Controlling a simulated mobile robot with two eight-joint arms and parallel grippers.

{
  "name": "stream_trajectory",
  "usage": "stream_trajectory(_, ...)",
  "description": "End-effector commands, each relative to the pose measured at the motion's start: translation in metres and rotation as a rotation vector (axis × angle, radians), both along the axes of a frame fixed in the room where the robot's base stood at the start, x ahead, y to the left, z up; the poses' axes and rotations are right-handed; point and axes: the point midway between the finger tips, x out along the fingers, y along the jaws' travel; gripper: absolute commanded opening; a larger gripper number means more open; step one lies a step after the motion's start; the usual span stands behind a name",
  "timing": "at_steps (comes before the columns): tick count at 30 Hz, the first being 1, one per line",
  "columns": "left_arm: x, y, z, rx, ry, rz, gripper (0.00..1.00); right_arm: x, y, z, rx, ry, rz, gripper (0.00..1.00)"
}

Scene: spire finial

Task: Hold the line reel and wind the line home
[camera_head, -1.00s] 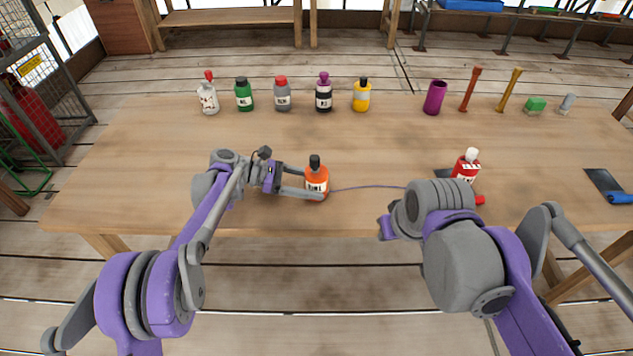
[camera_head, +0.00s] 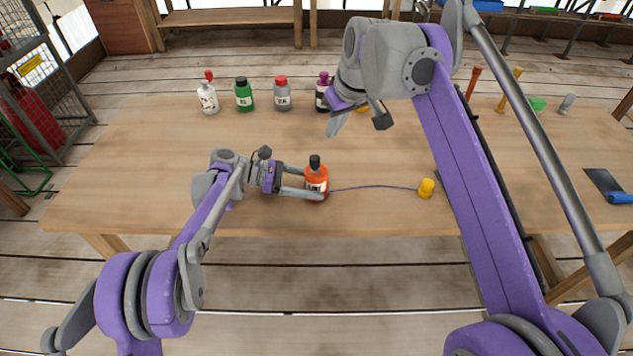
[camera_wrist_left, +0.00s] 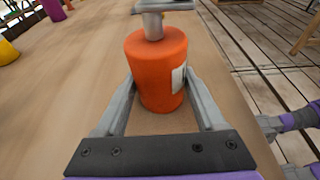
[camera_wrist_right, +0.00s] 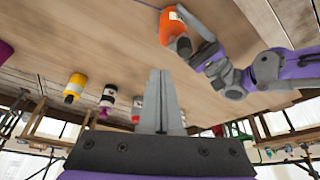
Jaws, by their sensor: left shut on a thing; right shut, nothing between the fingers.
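The orange reel (camera_head: 316,180), shaped like a bottle with a dark top and a white label, stands upright on the table; it also shows in the left wrist view (camera_wrist_left: 155,65). A thin purple line (camera_head: 370,187) runs from it to the right across the table, ending at a small yellow piece (camera_head: 426,188). My left gripper (camera_head: 306,183) is shut on the reel's body, one finger on each side. My right gripper (camera_head: 336,124) is shut and empty, raised above the table behind the reel; its closed fingers show in the right wrist view (camera_wrist_right: 160,75).
Several bottles stand along the table's back edge, including a green one (camera_head: 243,94) and a grey one (camera_head: 282,94). My right arm hides part of the table's right side. A blue-handled scraper (camera_head: 618,196) lies far right. The table's left front is clear.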

Motion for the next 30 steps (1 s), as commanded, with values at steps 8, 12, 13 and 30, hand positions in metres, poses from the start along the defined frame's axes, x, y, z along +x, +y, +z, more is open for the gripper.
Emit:
stream_trajectory(8, 0.0, 0.0, 0.0, 0.0, 0.0, -0.001, 0.4, 0.0, 0.0, -0.035, 0.0, 0.0, -0.001, 0.0)
stream_trajectory(12, 0.0, 0.0, 0.0, 0.0, 0.0, 0.0, 0.4, 0.0, 0.0, -0.046, 0.0, 0.0, -0.001, 0.0)
stream_trajectory(13, 0.0, 0.0, 0.0, 0.0, 0.0, 0.0, 0.4, 0.0, 0.0, -0.047, 0.0, 0.0, -0.001, 0.0)
stream_trajectory(30, 0.0, 0.0, 0.0, 0.0, 0.0, 0.0, 0.4, 0.0, 0.0, -0.051, 0.0, 0.0, -0.001, 0.0)
